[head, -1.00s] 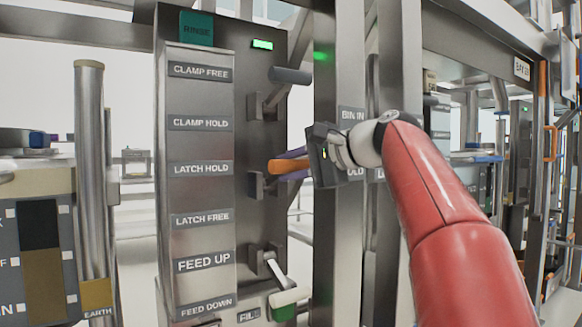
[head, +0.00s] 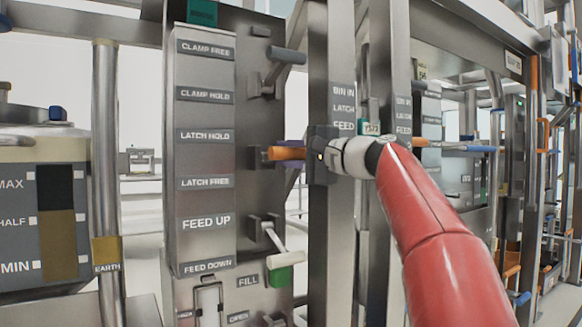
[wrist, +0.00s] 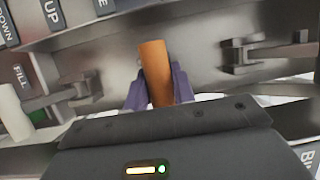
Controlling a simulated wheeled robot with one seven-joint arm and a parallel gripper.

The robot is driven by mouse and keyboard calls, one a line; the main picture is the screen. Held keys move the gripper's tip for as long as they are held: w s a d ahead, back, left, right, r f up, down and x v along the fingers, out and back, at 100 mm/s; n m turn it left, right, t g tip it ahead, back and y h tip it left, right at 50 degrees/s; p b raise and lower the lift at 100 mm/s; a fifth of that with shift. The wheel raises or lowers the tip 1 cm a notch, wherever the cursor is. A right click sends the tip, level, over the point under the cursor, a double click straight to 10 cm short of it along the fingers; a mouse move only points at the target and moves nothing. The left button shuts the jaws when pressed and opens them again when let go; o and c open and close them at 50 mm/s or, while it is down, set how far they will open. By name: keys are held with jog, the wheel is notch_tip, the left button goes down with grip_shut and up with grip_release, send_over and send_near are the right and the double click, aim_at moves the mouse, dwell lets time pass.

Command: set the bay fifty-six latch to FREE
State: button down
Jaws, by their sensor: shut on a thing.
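The latch lever has an orange handle (head: 286,153), which sticks out from the steel panel (head: 205,155). In the head view it is about level, at a height between the LATCH HOLD label (head: 204,136) and the LATCH FREE label (head: 204,183). My gripper (head: 293,151) reaches in from the right, its purple fingers shut on the handle. In the wrist view the orange handle (wrist: 155,72) passes between the two purple fingers (wrist: 158,92). The lever's pivot is largely hidden behind the handle and fingers.
A grey clamp lever (head: 286,55) sticks out above, and a pale feed lever (head: 276,240) with a green block (head: 280,277) lies below. A steel post (head: 317,230) stands just right of the panel, close to my gripper. A level gauge (head: 50,215) is far left.

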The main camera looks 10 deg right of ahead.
notch_tip(320, 180, down, 2)
jog(key=shift+y+b, duration=0.4)
jog(key=shift+b, duration=0.25)
jog(key=shift+w+a+f+b, duration=0.1)
jog(key=shift+w+f+b, duration=0.15)
jog(key=shift+f+b, duration=0.7)
jog(key=shift+w+f+b, duration=0.2)
jog(key=shift+f+b, duration=0.4)
jog(key=shift+f, duration=0.55)
jog(key=shift+w+f, duration=0.1)
jog(key=c, duration=1.2)
grip_release()
jog(key=shift+w+a, duration=0.1)
jog(key=shift+o, duration=0.2)
